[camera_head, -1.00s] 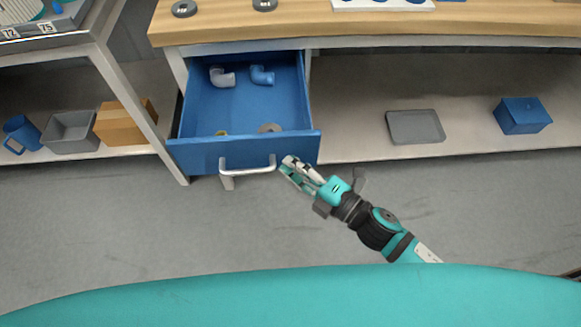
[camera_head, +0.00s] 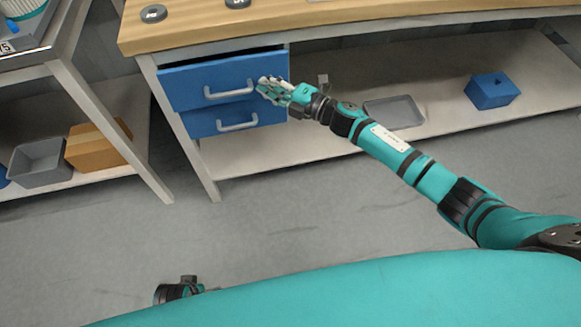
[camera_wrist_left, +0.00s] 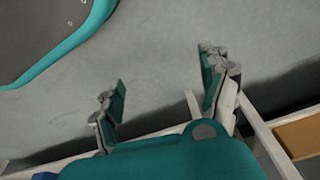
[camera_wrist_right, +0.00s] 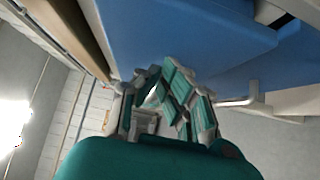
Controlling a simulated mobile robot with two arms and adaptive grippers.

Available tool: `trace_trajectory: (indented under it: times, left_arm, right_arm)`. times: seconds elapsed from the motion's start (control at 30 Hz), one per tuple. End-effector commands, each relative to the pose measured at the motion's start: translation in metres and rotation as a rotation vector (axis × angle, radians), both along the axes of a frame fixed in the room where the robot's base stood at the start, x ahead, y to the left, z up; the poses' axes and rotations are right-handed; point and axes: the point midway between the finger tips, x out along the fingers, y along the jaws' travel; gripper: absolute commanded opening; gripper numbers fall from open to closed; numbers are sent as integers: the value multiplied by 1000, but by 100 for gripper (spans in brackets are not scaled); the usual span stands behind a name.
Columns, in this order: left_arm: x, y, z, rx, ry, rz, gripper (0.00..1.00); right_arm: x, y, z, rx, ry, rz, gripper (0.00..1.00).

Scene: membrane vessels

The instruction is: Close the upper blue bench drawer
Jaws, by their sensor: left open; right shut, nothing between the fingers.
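The upper blue drawer (camera_head: 193,84) sits under the wooden benchtop with its front close to the bench frame. My right gripper (camera_head: 264,86) is shut and empty, at the right part of the drawer front beside the handle's right end. In the right wrist view its fingertips (camera_wrist_right: 165,75) are against or very near a blue surface (camera_wrist_right: 200,35). My left gripper (camera_wrist_left: 163,75) is open and empty over the floor.
A lower blue drawer (camera_head: 200,124) with its own handle is directly below. Right on the shelf are a grey tray (camera_head: 394,112) and a blue box (camera_head: 492,91). Left are a grey bin (camera_head: 40,163) and a cardboard box (camera_head: 95,150). The floor in front is clear.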

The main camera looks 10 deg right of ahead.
Motion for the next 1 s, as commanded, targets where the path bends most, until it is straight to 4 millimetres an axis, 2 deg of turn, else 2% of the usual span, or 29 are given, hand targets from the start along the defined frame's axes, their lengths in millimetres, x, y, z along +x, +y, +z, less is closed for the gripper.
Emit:
trace_trajectory:
  times: [0.1,0.3,1.0]
  left_arm:
    - [7,-1,17,-1,-13,2,79]
    - [11,-1,37,-2,-22,3,79]
    - [15,-1,42,-3,-32,3,79]
  right_arm:
    - [16,0,-2,1,-1,0,0]
    - [30,0,-1,1,-1,0,0]
    - [32,-3,4,2,-4,-5,0]
